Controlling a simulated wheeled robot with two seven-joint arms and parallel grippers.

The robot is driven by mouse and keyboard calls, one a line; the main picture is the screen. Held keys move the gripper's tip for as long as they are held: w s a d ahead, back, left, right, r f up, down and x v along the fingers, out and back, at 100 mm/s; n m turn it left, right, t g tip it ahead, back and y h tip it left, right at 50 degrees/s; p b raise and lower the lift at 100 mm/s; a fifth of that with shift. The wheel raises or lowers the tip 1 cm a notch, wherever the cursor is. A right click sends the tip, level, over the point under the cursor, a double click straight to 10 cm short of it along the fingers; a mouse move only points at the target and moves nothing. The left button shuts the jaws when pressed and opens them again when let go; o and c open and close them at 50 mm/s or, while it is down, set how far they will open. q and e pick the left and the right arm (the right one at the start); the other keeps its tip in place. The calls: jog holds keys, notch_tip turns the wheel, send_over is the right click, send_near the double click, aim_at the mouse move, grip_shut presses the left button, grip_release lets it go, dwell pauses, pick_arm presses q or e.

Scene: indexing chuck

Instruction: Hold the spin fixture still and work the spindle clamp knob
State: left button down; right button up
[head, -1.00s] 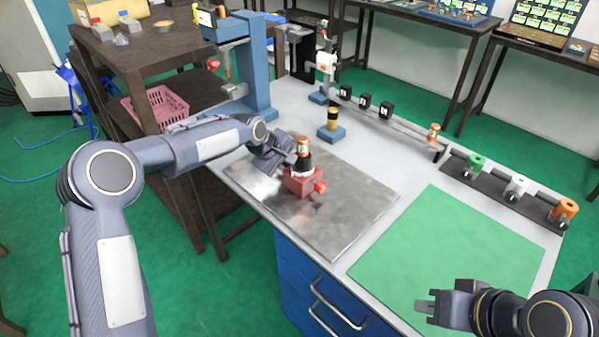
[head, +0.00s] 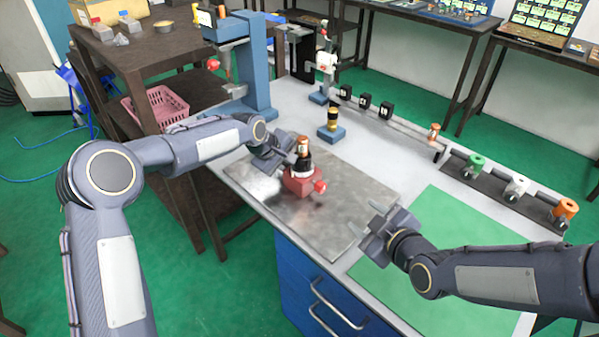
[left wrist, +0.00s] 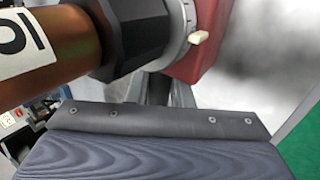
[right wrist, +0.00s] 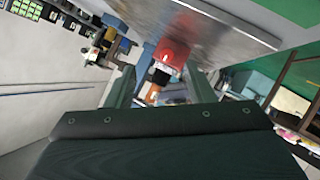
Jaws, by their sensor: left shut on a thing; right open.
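The spin fixture stands upright on a metal plate (head: 340,215): a red base (head: 298,186), a dark chuck (head: 304,165) and a copper-coloured labelled cylinder (head: 303,146) on top. A red knob (head: 320,186) sticks out of the base's right side. My left gripper (head: 289,151) is shut on the fixture at its upper part; its fingertips are mostly hidden. The left wrist view shows the cylinder (left wrist: 45,50), black collar (left wrist: 135,35) and graduated ring close up. My right gripper (head: 368,232) is open and empty, apart from the fixture, with the red base (right wrist: 172,52) between its fingers in the right wrist view.
A green mat (head: 440,235) lies under my right arm. A blue stand with a black and yellow part (head: 332,125) is behind the fixture. A rail with black blocks and coloured knobs (head: 515,188) runs along the back right. A tall blue frame (head: 258,65) stands back left.

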aim_at(322, 189)
pick_arm(q)
jog(key=shift+f, duration=0.15)
pick_arm(e)
jog(key=a+n, duration=0.1)
jog(key=w+a+n+t+y, duration=0.1)
jog(key=a+n, duration=0.1)
jog(key=shift+w+a+f, duration=0.3)
jog(key=shift+f, duration=0.1)
jog(key=x, duration=1.2)
jog(key=shift+a+r, duration=0.15)
jog(key=shift+r, duration=0.25)
